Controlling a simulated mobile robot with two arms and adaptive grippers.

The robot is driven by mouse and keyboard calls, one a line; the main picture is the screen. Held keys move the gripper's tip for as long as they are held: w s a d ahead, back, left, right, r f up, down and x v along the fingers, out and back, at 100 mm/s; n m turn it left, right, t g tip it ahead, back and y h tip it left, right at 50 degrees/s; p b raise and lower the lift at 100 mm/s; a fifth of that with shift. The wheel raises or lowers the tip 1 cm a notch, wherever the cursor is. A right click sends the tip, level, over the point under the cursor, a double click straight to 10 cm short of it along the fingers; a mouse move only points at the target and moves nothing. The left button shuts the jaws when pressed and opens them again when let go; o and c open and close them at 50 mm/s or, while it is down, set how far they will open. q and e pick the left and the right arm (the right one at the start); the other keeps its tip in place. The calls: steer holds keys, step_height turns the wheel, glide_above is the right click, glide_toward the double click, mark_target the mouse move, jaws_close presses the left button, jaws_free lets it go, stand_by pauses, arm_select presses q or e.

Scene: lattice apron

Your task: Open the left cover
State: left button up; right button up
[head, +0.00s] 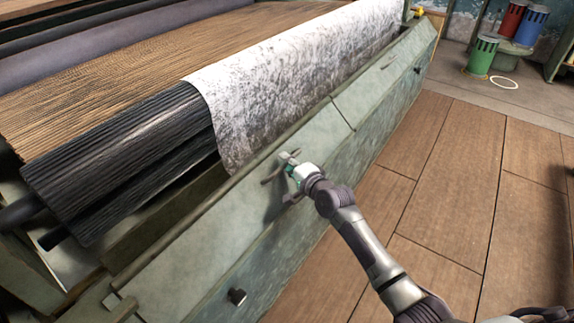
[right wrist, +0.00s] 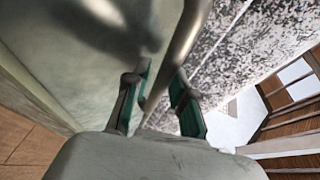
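The left cover (head: 190,240) is a long pale green sloping panel along the front of the machine in the head view. It lies in line with the neighbouring right cover (head: 385,75), with a seam between them. My right gripper (head: 277,169) is at the left cover's upper part, near its top edge. In the right wrist view, the right gripper's two green-padded fingers (right wrist: 160,98) stand apart. A rounded metal edge (right wrist: 187,38) runs between or just beyond them; I cannot tell if they touch it. My left gripper is out of view.
A speckled white cloth (head: 290,75) drapes over the machine's dark ribbed roller (head: 130,145), close to the gripper. The wooden floor (head: 440,200) is clear; green (head: 482,56), red and blue bins stand far off.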

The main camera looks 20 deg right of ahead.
jaws_close()
stand_by(0.5)
arm_select(q)
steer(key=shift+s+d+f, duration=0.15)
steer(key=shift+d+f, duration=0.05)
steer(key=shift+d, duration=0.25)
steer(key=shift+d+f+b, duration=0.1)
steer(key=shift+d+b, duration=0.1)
steer(key=shift+b, duration=0.1)
